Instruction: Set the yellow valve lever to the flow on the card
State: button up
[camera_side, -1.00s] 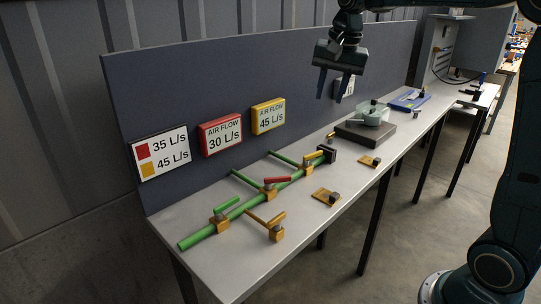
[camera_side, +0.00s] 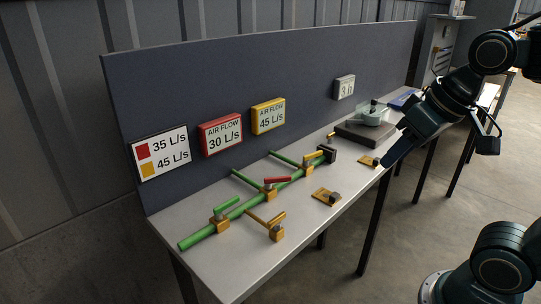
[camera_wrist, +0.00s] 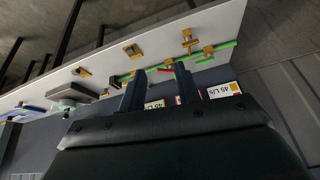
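The card (camera_side: 160,153) on the back panel shows a red square with 35 L/s and a yellow square with 45 L/s. The yellow display (camera_side: 268,116) reads AIR FLOW 45 L/s. The yellow valve lever (camera_side: 313,155) sits near the far end of the green pipe (camera_side: 240,209), by a dark end block. My gripper (camera_side: 440,148) is open and empty at the right, over the table's front edge and clear of the lever. In the wrist view my gripper (camera_wrist: 160,69) has its two fingers apart, covering part of the pipe area.
The red display (camera_side: 221,135) reads 30 L/s. A red lever (camera_side: 278,180) and a green lever (camera_side: 226,205) share the pipe. A separate orange-levered valve (camera_side: 276,232) and two small brass plates stand near the front edge. A dark base (camera_side: 365,134) stands behind my gripper.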

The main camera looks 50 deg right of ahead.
jog(key=w+r+n+g, duration=0.1)
jog(key=w+r+n, duration=0.1)
jog(key=w+n, duration=0.35)
jog(key=n+g, duration=0.4)
jog(key=n, duration=0.3)
send_over(281, 177)
notch_tip(281, 177, down, 10)
jog(key=shift+f, duration=0.2)
jog(key=shift+f, duration=0.1)
notch_tip(281, 177, down, 14)
jog(key=shift+r, duration=0.2)
dwell(0.5)
